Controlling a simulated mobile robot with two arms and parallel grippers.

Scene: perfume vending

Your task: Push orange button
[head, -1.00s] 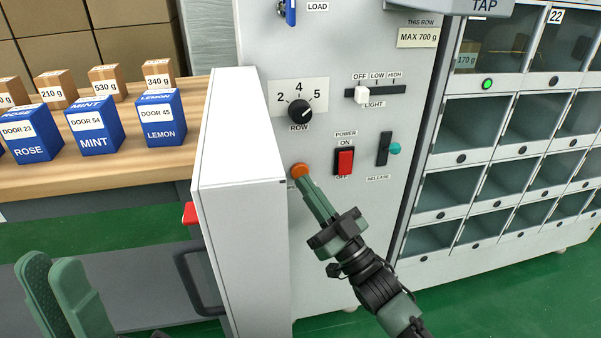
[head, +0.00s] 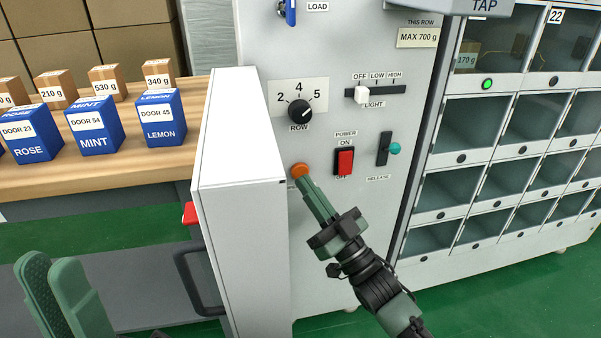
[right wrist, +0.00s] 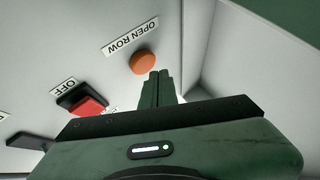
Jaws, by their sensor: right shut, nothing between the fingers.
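The orange button (head: 300,170) is a round knob low on the grey machine panel. It also shows in the right wrist view (right wrist: 143,62), next to an OPEN ROW label (right wrist: 131,36). My right gripper (head: 305,182) is shut and empty, with its fingertips right at the lower edge of the button in the head view. In the right wrist view the fingertips (right wrist: 159,73) overlap or lie just beside the button's edge; I cannot tell if they touch. My left gripper (head: 55,268) is at the lower left, its two fingers apart, far from the button.
Boxes stand on a wooden table (head: 110,175).

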